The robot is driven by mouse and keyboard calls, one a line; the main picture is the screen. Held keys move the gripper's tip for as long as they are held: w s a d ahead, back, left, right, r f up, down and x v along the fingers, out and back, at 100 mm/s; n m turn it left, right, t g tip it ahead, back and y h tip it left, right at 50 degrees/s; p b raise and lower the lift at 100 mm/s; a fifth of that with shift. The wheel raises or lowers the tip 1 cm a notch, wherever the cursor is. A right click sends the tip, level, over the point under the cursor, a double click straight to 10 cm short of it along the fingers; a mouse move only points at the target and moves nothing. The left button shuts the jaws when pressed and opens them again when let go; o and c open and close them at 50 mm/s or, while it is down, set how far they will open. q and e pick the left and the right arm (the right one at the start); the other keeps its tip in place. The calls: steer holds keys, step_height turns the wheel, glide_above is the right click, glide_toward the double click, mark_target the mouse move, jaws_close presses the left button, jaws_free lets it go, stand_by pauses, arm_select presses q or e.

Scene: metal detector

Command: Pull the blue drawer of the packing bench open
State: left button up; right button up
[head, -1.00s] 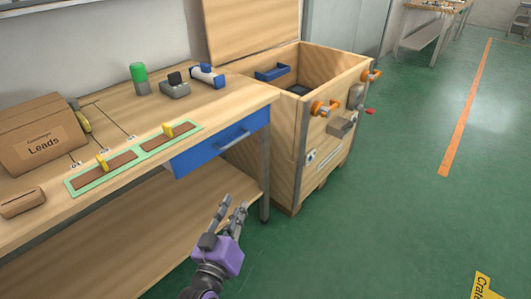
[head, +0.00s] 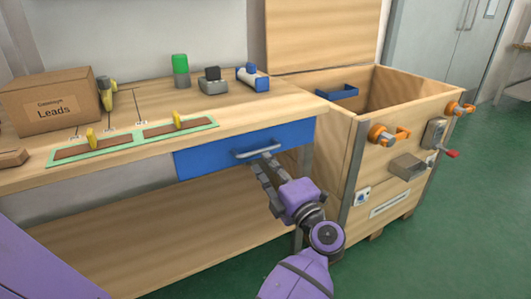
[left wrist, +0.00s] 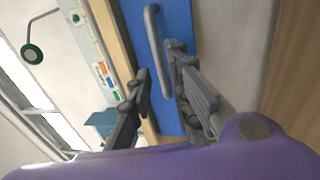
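The packing bench (head: 228,108) has a blue drawer (head: 205,163) under the right part of its top. The drawer front looks flush with the bench and closed. Its grey bar handle (head: 258,149) runs across the front. My left gripper (head: 265,170) is at the handle, its fingers reaching up to it from below right. In the left wrist view the blue drawer front (left wrist: 178,18) and handle (left wrist: 153,40) show between the open fingers of the left gripper (left wrist: 158,62). Whether a finger touches the handle I cannot tell. My right gripper is not in view.
A wooden crate (head: 338,185) with orange fittings stands close to the bench's right end. On the bench are a "Leads" box (head: 50,107), a green-edged board (head: 135,142) and a green-topped item (head: 180,70). Green floor (head: 430,260) is free at the right.

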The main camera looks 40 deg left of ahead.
mark_target(259, 151)
arm_select(q)
steer(key=b+x, duration=0.1)
steer(key=x, duration=0.5)
steer(key=shift+w, duration=0.15)
steer(key=shift+c, duration=0.5)
jaws_close()
